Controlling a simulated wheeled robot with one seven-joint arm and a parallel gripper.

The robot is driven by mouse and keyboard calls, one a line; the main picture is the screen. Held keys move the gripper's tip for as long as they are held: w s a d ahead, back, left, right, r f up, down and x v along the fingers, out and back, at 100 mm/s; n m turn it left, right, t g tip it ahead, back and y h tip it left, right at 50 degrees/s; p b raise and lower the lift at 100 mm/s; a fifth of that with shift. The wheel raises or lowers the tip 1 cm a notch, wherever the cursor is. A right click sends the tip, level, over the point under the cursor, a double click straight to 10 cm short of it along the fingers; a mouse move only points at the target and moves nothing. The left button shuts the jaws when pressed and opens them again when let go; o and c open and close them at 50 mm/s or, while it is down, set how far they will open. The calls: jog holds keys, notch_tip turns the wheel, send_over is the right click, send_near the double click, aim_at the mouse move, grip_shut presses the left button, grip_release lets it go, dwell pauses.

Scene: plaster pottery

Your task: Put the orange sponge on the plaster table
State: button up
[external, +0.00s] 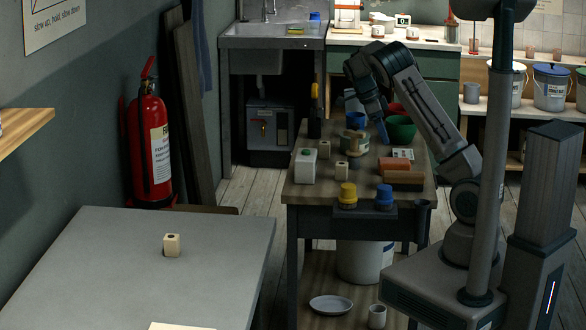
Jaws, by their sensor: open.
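A small orange block that looks like the orange sponge (394,163) lies on the wooden workbench (318,193), on its right side, at the back edge of a brownish block (403,177). My gripper (384,138) points down over the bench, left of a green bowl and behind the orange block. It is open and looks empty; its fingertips are small and dark. A pale grey-topped table (130,265), probably the plaster table, stands at the front left. A small cream block with a dark hole (172,245) stands on it.
Much of the grey tabletop is clear. A floor gap separates both tables.

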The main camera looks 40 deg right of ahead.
jog(key=s+a+r+n+t+y, duration=0.1)
jog(key=s+a+r+n+t, duration=0.1)
jog(key=s+a+n, duration=0.7)
jog(key=s+a+r+n+t+y, duration=0.2)
jog(key=s+a+n, duration=0.8)
jog(key=s+n, duration=0.7)
jog(key=shift+s+a+r+t, duration=0.3)
jog(key=shift+s+r+t, duration=0.5)
jog(key=shift+s, duration=0.15)
